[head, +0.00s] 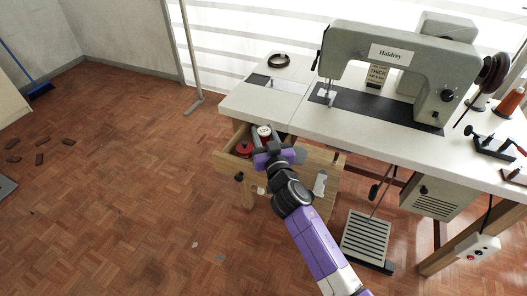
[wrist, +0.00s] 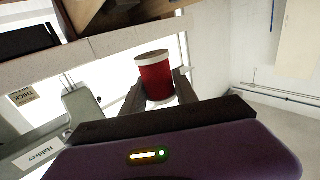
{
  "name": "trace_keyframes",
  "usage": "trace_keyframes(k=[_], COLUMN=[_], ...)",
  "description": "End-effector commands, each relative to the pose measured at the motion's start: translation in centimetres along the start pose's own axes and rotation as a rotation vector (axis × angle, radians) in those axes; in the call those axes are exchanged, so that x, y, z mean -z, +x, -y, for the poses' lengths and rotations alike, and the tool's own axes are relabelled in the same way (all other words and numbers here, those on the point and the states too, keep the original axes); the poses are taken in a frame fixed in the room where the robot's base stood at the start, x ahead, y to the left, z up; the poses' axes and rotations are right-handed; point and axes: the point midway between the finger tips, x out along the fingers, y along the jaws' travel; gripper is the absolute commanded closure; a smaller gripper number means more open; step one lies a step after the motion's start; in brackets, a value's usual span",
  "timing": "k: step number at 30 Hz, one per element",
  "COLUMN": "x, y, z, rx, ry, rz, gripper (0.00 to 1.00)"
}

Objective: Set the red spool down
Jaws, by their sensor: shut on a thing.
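The red spool (wrist: 154,76), with white ends, is between the two fingers of my gripper (wrist: 158,88) in the wrist view. My gripper is shut on it. In the head view, the white end of the spool (head: 264,131) faces up between the fingers of my gripper (head: 266,144). They appear over the open wooden drawer (head: 290,178) by the table's front edge. The spool's red side is mostly hidden there by the gripper. I cannot tell the gap between the spool and the drawer.
Another red round thing (head: 243,149) lies in the drawer's left part. The sewing machine (head: 395,65) stands on the white table (head: 235,105), with a black ring (head: 279,60) to its left. A pedal (head: 366,240) is on the floor at right. The floor at left is mostly open.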

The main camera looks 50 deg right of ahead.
Motion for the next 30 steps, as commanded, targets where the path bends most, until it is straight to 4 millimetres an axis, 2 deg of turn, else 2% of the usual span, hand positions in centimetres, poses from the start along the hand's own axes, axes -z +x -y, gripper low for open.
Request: trace_keyframes(k=[1,5,9,13,30], x=[-0.7,-1.4,-3.6,-5.0,-5.7], y=[0.0,0.0,0.0,0.0,0.0], z=[0.0,0.0,0.0,0.0,0.0], rx=[0.0,0.0,0.0,0.0,0.0], ry=[0.001,0.001,-0.001,-0.001,0.001], rz=[0.0,0.0,0.001,0.0,-0.001], gripper=[1.0,1.0,1.0,1.0,1.0])
